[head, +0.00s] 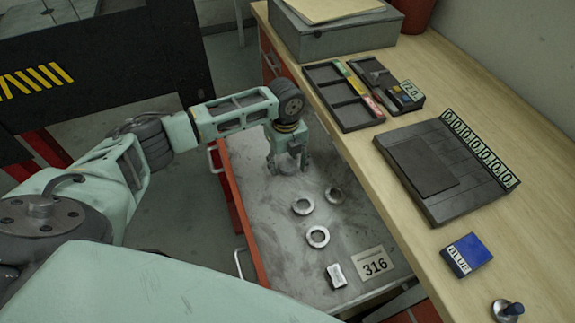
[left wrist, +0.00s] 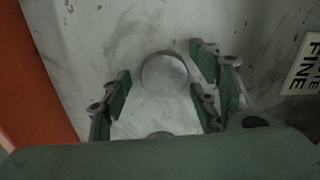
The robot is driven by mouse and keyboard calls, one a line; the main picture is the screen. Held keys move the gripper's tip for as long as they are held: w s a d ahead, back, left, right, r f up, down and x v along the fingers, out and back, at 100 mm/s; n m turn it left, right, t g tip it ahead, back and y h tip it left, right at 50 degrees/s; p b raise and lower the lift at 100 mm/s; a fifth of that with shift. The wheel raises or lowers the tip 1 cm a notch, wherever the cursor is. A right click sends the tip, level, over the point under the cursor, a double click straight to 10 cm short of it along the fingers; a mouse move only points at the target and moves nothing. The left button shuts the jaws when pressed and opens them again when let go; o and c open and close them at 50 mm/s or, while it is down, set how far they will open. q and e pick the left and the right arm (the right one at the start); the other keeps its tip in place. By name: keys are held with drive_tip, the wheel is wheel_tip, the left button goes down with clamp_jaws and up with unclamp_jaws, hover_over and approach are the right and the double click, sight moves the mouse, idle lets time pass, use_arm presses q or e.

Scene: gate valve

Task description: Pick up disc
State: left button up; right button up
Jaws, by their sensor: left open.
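A plain grey disc (left wrist: 165,78) lies flat on the grey metal tray (head: 262,230) of the open drawer. My left gripper (head: 288,166) points down over the far part of the tray. In the left wrist view its green-padded fingers (left wrist: 160,66) are open, with the disc between them and bare tray showing on both sides of it. In the head view the disc is mostly hidden by the fingers. My right gripper is not in view.
Rings (head: 302,206), (head: 334,195) and (head: 318,237) lie nearby, with a small metal block (head: 336,276) and a "316" card (head: 374,265). The wooden bench (head: 400,180) overhangs the right, holding a black device (head: 440,165) and blue box (head: 466,255).

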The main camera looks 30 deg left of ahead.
use_arm(q)
drive_tip(key=shift+c, duration=0.4)
drive_tip(key=c, duration=1.3)
clamp_jaws()
drive_tip(key=shift+w+r, duration=0.1)
